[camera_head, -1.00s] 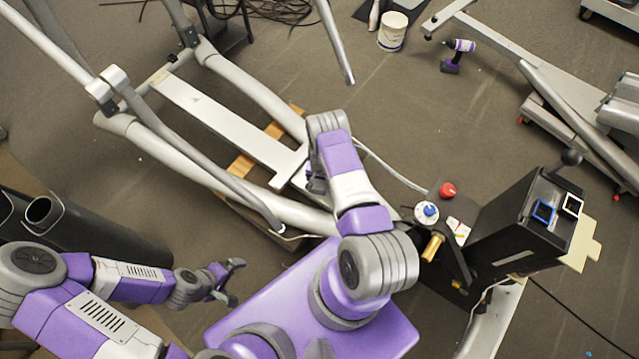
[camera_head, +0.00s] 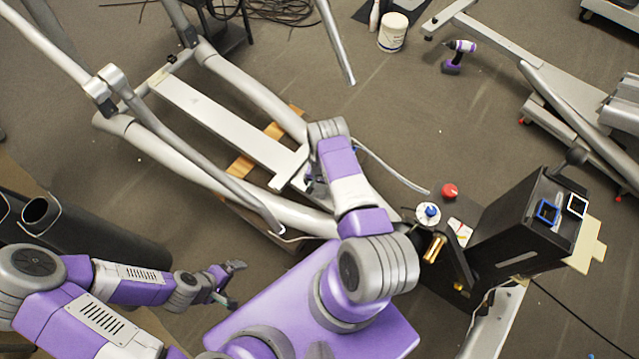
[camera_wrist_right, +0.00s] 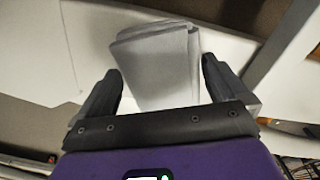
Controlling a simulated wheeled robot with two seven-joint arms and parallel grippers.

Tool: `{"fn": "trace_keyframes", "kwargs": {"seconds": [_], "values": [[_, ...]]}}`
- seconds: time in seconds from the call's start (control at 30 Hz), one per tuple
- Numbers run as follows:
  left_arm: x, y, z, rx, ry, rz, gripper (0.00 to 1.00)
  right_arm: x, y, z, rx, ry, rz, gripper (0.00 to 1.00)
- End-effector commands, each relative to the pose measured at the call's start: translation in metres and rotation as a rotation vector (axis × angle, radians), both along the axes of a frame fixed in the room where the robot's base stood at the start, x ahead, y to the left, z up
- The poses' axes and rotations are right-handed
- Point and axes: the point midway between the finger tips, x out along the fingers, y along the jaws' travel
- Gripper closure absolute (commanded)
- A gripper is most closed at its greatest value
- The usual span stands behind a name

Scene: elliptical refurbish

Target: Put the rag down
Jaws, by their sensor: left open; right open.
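The rag (camera_wrist_right: 158,65) is a folded light grey cloth in the right wrist view. It lies on or against a white surface (camera_wrist_right: 225,48) and sits between and just beyond the two dark fingers of my right gripper (camera_wrist_right: 162,85). The fingers are spread, with visible gaps to the cloth on both sides. In the head view my right gripper (camera_head: 314,187) is mostly hidden by its own wrist, over the pale frame of the elliptical machine (camera_head: 230,125); I cannot make out the rag there. My left gripper (camera_head: 234,284) is open and empty at lower left.
A black console box (camera_head: 515,225) and a panel with a red knob (camera_head: 449,191) stand right of my right arm. A white bucket (camera_head: 392,33) and a purple drill (camera_head: 457,57) are on the floor behind. Black tubes (camera_head: 80,235) lie at left.

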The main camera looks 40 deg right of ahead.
Motion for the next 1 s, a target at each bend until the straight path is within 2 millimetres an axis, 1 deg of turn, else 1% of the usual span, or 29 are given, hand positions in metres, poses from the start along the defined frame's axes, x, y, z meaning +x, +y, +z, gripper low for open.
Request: {"fn": "trace_keyframes", "kwargs": {"seconds": [0.13,0.3,0.5,0.6,0.7,0.87,0.97,1.0], "values": [[0.0,0.0,0.011,0.0,0.0,0.0,0.0,0.001,0.0,0.024,-0.001,-0.002,0.0,0.0],[0.0,0.0,0.028,0.0,0.0,0.0,0.0,0.002,0.0,0.063,-0.001,-0.003,0.0,0.0],[0.0,0.0,0.042,0.0,0.0,0.0,0.0,0.001,0.0,0.101,-0.001,-0.002,0.0,0.0],[0.0,0.0,0.045,0.0,0.0,0.0,0.0,0.0,0.0,0.113,0.0,-0.001,0.0,0.0],[0.0,0.0,0.047,0.0,0.0,0.0,0.0,0.0,0.0,0.119,-0.001,-0.001,0.001,0.0],[0.0,0.0,0.047,0.0,0.0,0.0,0.0,-0.001,0.002,0.122,0.002,-0.001,0.004,0.0],[0.0,0.0,0.047,0.0,0.0,0.0,0.0,-0.007,0.016,0.124,0.02,-0.002,0.028,0.0],[0.0,0.0,0.047,0.0,0.0,0.0,0.0,-0.011,0.027,0.127,0.034,-0.004,0.047,0.0]]}}
